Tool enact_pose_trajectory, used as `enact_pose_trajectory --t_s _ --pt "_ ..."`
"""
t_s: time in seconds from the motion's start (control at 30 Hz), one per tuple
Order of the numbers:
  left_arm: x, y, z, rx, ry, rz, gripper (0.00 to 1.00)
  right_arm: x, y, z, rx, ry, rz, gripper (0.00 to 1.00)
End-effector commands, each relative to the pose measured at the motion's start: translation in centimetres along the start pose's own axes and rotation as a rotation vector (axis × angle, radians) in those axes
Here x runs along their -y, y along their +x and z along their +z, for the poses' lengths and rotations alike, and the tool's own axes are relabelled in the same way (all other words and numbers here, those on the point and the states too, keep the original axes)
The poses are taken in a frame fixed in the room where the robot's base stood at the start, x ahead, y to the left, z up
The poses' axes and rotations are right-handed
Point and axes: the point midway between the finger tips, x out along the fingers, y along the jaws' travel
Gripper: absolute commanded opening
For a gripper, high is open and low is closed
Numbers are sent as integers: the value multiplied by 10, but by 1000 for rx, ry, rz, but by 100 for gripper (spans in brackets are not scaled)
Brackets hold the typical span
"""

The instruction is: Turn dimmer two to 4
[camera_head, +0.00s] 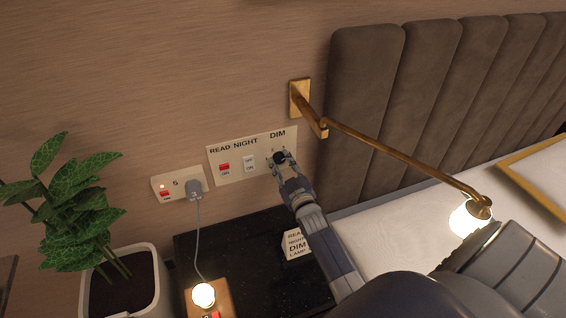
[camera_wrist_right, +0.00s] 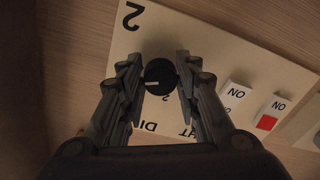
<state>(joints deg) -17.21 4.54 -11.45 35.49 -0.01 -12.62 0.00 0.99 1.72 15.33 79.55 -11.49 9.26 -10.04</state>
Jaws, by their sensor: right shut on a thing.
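The dimmer knob (camera_head: 279,158) is a round black dial under the word DIM on the cream wall panel (camera_head: 235,170). My right gripper (camera_head: 281,157) reaches it from below and is shut on it. In the right wrist view the knob (camera_wrist_right: 160,76) sits between the two fingertips of my right gripper (camera_wrist_right: 160,78), and its white mark points toward picture left. A large 2 is printed on the panel (camera_wrist_right: 175,35) in that view, and a small 2 shows beside the knob. The other scale numbers are hidden or too small to read. My left gripper is not in view.
READ and NIGHT switches (camera_head: 249,164) sit left of the knob. A socket with a grey plug (camera_head: 195,190) and cord is further left. A brass lamp arm (camera_head: 400,154) crosses above right. A dark shelf (camera_head: 240,243) holds a sign (camera_head: 296,245); a potted plant (camera_head: 75,200) stands left.

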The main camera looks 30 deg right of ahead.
Motion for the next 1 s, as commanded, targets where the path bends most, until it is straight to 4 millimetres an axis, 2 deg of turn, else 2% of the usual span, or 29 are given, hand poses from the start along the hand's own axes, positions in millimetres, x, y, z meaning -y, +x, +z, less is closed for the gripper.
enact_pose_trajectory --t_s 0.2,0.5,1.0 --pt "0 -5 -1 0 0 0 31 1 0 -1 0 180 0 6" --pt "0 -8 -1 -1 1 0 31 2 0 0 1 346 0 6" --pt "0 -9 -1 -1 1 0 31 2 0 0 0 416 0 6"
